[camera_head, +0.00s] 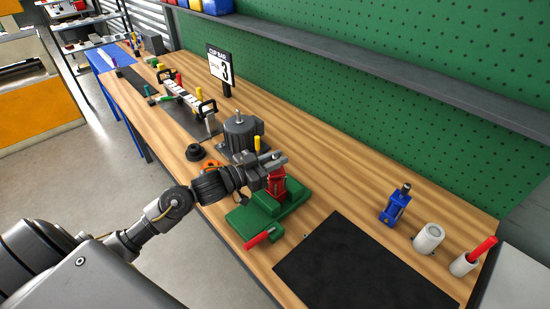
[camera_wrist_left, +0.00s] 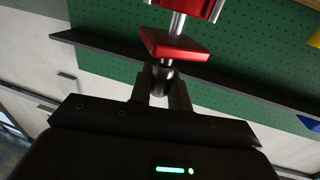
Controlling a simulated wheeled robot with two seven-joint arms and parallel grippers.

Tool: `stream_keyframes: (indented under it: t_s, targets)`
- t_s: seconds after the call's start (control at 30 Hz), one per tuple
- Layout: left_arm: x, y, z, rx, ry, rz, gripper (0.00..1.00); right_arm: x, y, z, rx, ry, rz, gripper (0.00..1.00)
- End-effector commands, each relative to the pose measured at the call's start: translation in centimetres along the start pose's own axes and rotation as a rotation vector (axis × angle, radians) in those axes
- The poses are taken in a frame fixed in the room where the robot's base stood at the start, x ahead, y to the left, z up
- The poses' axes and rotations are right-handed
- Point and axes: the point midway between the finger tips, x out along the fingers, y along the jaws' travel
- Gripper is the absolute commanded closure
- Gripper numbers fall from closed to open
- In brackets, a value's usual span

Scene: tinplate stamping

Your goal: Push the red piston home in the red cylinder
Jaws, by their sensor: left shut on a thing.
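The red cylinder (camera_head: 276,184) stands upright on the green fixture (camera_head: 290,200). My left gripper (camera_head: 276,160) is at its top end. In the left wrist view, the gripper (camera_wrist_left: 162,88) is shut on the dark knob (camera_wrist_left: 162,71) of the red piston. The piston's red plate (camera_wrist_left: 165,45) is beside the knob, and a bare silver rod (camera_wrist_left: 177,25) runs between the plate and the red cylinder body (camera_wrist_left: 190,7). The plate and the body are apart. In the head view the gripper hides the knob. My right gripper is in neither view.
A red-handled lever (camera_head: 262,238) sticks out at the fixture's front. A grey motor-like unit (camera_head: 239,133) stands close behind left. A black mat (camera_head: 360,265) lies bare to the right.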

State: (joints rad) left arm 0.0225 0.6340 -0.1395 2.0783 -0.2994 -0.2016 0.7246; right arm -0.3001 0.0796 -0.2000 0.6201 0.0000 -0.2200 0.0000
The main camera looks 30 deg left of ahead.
Motion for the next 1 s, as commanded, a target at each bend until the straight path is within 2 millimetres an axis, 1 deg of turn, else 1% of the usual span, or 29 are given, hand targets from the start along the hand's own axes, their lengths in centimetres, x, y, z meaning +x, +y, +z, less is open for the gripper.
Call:
stream_keyframes:
  t_s: [0.67, 0.83, 0.87, 1.0]
  targets:
    - [0.0, 0.0, 1.7, -0.001, 0.001, 0.000, 1.00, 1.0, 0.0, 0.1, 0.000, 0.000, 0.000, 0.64]
    - [0.0, 0.0, 1.7, 0.000, 0.002, 0.000, 1.00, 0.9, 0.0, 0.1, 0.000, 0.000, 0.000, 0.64]
    - [0.0, 0.0, 1.6, 0.000, 0.002, 0.000, 0.79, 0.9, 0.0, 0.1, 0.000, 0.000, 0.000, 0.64]
    - [0.0, 0.0, 1.7, 0.000, 0.002, 0.000, 0.61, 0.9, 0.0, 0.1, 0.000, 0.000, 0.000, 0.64]
